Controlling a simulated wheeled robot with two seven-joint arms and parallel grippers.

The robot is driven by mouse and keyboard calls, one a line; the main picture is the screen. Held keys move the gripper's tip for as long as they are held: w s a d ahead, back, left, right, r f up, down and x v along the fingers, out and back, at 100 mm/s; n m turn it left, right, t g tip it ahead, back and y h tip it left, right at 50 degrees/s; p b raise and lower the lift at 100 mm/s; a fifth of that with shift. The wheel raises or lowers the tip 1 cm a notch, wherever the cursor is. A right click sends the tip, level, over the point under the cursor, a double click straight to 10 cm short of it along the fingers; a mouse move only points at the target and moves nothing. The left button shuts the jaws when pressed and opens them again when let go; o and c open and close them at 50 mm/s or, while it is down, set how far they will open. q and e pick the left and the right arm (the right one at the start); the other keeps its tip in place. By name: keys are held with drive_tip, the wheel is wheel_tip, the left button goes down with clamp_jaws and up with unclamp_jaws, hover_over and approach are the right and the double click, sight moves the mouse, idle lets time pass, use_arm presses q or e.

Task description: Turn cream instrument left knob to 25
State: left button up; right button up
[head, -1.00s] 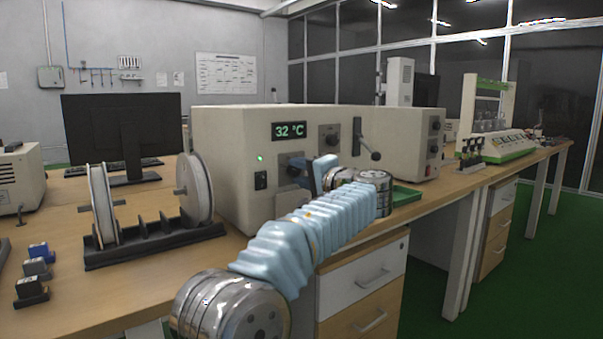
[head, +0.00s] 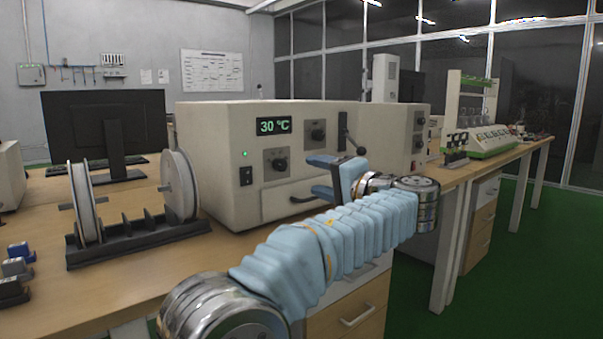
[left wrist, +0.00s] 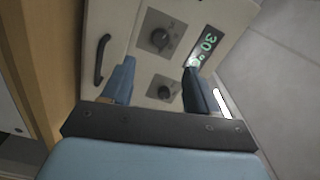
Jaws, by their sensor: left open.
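The cream instrument (head: 215,170) stands on the bench, its green display (head: 273,126) reading 30 °C. Its left knob (head: 278,161) is dark, on a grey square plate below the display; its pointer is too small to read. A right knob (head: 317,134) sits higher to the right. My left gripper (head: 312,174) is open and empty, in front of the panel and apart from the left knob. In the left wrist view, turned sideways, the left knob (left wrist: 160,38) lies beyond the fingertips (left wrist: 159,68), while the right knob (left wrist: 163,88) shows between the fingers. My right gripper is out of view.
A handle (head: 310,197) runs below the knobs, and a dark lever (head: 352,140) stands at the panel's right. A spool rack (head: 140,240) is on the bench at left, with a monitor (head: 105,125) behind. Another cream box (head: 408,135) stands to the right.

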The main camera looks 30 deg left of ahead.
use_arm(q)
drive_tip(key=v, duration=0.2)
drive_tip(key=shift+s+d, duration=0.1)
drive_tip(key=shift+d, duration=0.3)
drive_tip(key=w+d+f+m+h+p, duration=0.1)
drive_tip(key=w+f+m+h, duration=0.3)
drive_tip(key=f, duration=0.9)
drive_tip(key=w+d+f+m+h+p, duration=0.1)
drive_tip(key=w+d+f+m+h, duration=0.15)
drive_tip(key=f, duration=0.95)
wheel_tip(320, 180, down, 15)
drive_tip(key=s+d+m+g+h+p, duration=0.1)
drive_tip(key=s+d+g+h+p, duration=0.15)
drive_tip(key=h, duration=0.25)
drive_tip(key=s+d+f+n+g+h+p, duration=0.1)
drive_tip(key=s+d+f+g+h, duration=0.15)
drive_tip(key=s+f, duration=0.5)
drive_tip(key=s+d+f+n+g+h, duration=0.1)
drive_tip(key=s+d+f+g+h, duration=0.15)
drive_tip(key=s+f, duration=0.5)
drive_tip(key=s+d+f+n+h+p, duration=0.1)
drive_tip(key=s+f+n+h, duration=0.1)
drive_tip(key=s, duration=0.5)
drive_tip(key=s+d+f+n+t+h+p, duration=0.1)
drive_tip(key=s+f+n+h, duration=0.1)
drive_tip(key=s+f+n, duration=0.2)
drive_tip(key=s+n, duration=0.3)
drive_tip(key=shift+s+f+p, duration=0.2)
drive_tip(key=shift+f+p, duration=0.15)
drive_tip(key=shift+f, duration=0.05)
